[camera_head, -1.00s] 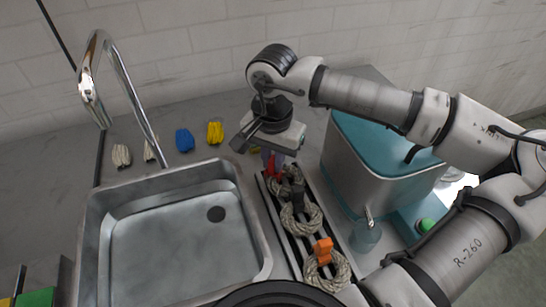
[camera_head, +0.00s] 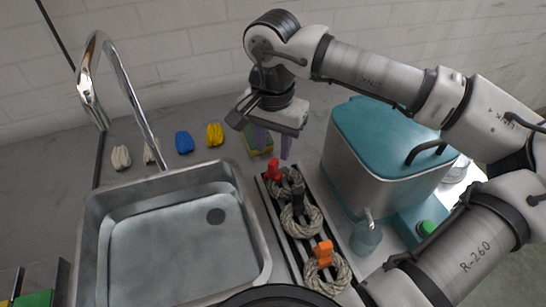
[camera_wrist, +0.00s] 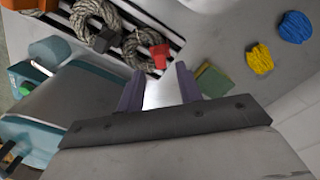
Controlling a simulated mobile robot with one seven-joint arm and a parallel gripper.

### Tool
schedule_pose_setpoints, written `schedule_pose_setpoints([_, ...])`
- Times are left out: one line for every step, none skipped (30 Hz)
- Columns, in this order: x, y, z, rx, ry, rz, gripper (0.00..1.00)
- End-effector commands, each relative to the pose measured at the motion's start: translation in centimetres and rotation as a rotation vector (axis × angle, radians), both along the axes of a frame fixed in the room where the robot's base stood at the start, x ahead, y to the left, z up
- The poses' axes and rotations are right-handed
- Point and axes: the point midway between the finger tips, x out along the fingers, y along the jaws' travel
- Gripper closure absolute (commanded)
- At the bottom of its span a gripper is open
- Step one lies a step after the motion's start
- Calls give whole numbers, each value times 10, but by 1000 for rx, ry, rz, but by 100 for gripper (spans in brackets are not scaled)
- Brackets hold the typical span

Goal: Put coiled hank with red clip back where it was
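The coiled hank (camera_head: 292,184) with the red clip (camera_head: 273,170) lies at the far end of the dark slatted rack (camera_head: 284,238). In the wrist view, the hank (camera_wrist: 136,46) and its red clip (camera_wrist: 160,56) lie just beyond my fingertips, on the slats. My gripper (camera_head: 272,152) is above that end of the rack, apart from the clip. Its two purple fingers are spread with nothing between them, as the wrist view of my gripper (camera_wrist: 160,76) also shows. A hank with a black clip (camera_head: 298,202) and one with an orange clip (camera_head: 323,252) lie nearer on the rack.
A metal sink (camera_head: 180,245) with a tall faucet (camera_head: 125,85) is left of the rack. A teal-lidded container (camera_head: 385,135) and soap bottle (camera_head: 365,236) stand right. A green-yellow sponge (camera_head: 250,146), yellow bundle (camera_head: 214,134) and blue bundle (camera_head: 184,141) lie behind.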

Motion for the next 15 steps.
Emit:
schedule_pose_setpoints([0, 0, 11, 0, -2, 0, 65])
schedule_pose_setpoints([1, 0, 18, 1, -4, -1, 65])
schedule_pose_setpoints([1, 0, 26, -1, -2, -1, 65])
schedule_pose_setpoints([1, 0, 32, 0, -3, -2, 65])
schedule_pose_setpoints([0, 0, 37, 0, -2, -1, 65])
schedule_pose_setpoints([0, 0, 44, 1, -1, 0, 65])
schedule_pose_setpoints([1, 0, 48, 1, -1, -1, 65])
schedule_pose_setpoints([1, 0, 52, 1, -1, -1, 65])
schedule_pose_setpoints([0, 0, 57, 1, 0, 0, 65])
schedule_pose_setpoints([0, 0, 60, 0, 0, 0, 65])
schedule_pose_setpoints([0, 0, 62, 0, 0, 0, 65])
schedule_pose_setpoints([0, 0, 64, 1, 0, 0, 65])
schedule_pose_setpoints([0, 0, 66, 1, 0, 0, 65])
schedule_pose_setpoints([0, 0, 67, 1, 0, 0, 65])
schedule_pose_setpoints([0, 0, 68, 1, 0, 0, 65])
